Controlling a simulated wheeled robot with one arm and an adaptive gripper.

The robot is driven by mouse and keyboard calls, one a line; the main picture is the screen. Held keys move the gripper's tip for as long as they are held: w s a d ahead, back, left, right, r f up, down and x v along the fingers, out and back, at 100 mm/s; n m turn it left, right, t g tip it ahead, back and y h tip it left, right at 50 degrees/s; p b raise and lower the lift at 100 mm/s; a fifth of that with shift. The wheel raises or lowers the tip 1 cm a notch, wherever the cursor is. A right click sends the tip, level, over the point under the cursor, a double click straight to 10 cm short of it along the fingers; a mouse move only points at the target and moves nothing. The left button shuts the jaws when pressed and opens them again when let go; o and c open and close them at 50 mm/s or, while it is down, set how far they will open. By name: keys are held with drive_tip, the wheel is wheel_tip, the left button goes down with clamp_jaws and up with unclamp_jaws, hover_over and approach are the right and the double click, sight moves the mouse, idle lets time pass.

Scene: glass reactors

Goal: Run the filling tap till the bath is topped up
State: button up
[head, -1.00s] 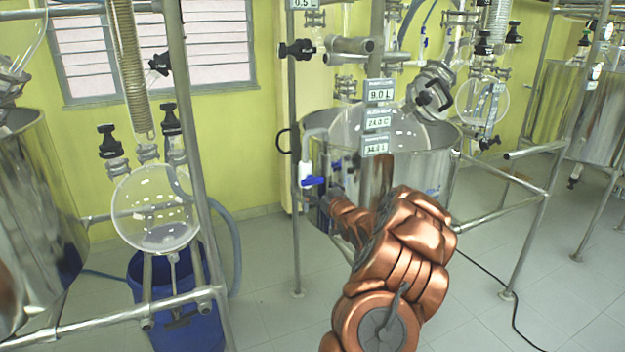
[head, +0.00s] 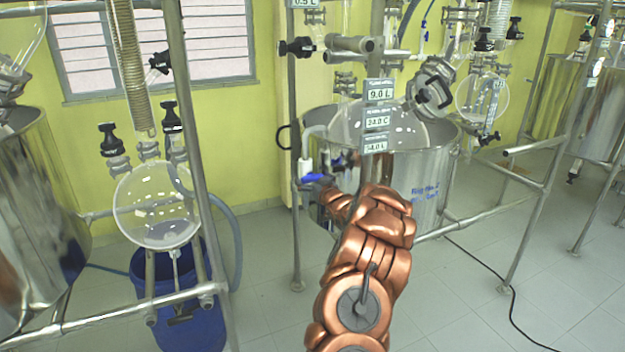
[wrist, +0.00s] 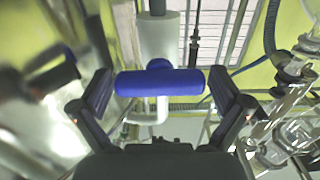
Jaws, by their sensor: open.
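The filling tap has a blue handle (head: 313,178) on a white pipe at the left rim of the steel bath (head: 428,170). In the wrist view the blue handle (wrist: 160,82) lies crosswise between the fingers of my gripper (wrist: 160,92). The fingers are open, one beyond each end of the handle, with gaps showing. In the head view my gripper (head: 333,188) is at the tap, partly hidden by my copper arm. A round glass vessel sits in the bath. The water level is hidden.
A frame post (head: 296,230) stands left of the tap. A blue bucket (head: 185,310) sits lower left. A black cable (head: 480,265) crosses the floor.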

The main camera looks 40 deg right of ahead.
drive_tip(key=c, duration=0.9)
drive_tip(key=shift+f+b, duration=0.15)
drive_tip(key=shift+b, duration=0.45)
drive_tip(key=n+b, duration=0.1)
drive_tip(key=b, duration=0.1)
drive_tip(key=n+b, duration=0.1)
drive_tip(key=b, duration=0.1)
drive_tip(key=shift+f+n, duration=0.2)
drive_tip(key=shift+n, duration=0.1)
drive_tip(key=n+b, duration=0.1)
drive_tip(key=b, duration=0.1)
drive_tip(key=n+b, duration=0.2)
drive_tip(key=shift+r, duration=0.3)
drive_tip(key=shift+b, duration=0.3)
drive_tip(key=o, duration=0.9)
